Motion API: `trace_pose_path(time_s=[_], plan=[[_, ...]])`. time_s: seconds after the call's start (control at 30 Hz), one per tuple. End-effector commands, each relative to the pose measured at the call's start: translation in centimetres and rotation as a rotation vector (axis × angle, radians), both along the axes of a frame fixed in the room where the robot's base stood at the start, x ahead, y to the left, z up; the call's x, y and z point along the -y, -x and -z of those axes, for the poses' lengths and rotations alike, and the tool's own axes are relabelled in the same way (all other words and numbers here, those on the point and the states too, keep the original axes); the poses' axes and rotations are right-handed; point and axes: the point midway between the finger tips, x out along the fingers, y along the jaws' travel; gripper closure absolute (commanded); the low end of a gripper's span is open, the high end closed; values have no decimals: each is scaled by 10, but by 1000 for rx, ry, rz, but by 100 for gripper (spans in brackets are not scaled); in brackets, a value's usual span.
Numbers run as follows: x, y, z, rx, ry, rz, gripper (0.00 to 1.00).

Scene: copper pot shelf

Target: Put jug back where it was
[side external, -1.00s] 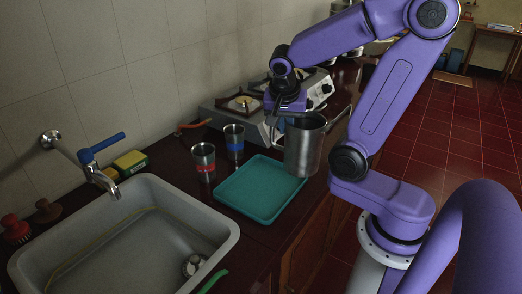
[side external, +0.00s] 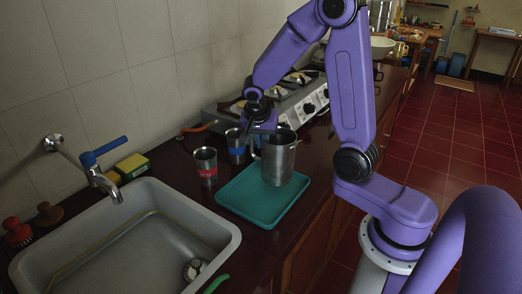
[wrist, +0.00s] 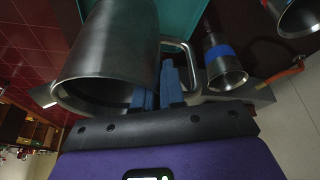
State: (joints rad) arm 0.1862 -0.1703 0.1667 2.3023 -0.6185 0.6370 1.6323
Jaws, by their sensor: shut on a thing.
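The jug (side external: 279,163) is a plain grey metal vessel with a side handle, upright over the far part of the teal tray (side external: 250,214). I cannot tell whether its base touches the tray. My gripper (side external: 264,130) is at its handle side, shut on the handle. In the wrist view the jug (wrist: 110,45) fills the upper left, and the blue fingertips (wrist: 158,88) are at its handle (wrist: 178,43). The tray also shows behind it (wrist: 187,14).
A red-banded metal cup (side external: 205,166) and a blue-banded cup (side external: 235,150) stand just left of the tray, the blue one close to my gripper. A stove (side external: 299,95) is behind. A sink (side external: 125,240) lies at front left. The tray's near part is bare.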

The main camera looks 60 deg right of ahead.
Motion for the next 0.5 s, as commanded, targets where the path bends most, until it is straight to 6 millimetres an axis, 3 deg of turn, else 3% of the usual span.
trace_pose_path(time_s=[0.33, 0.5], plan=[[2, -6, 31, -3, 2, -2, 100], [1, -6, 38, 1, 0, -1, 100]])
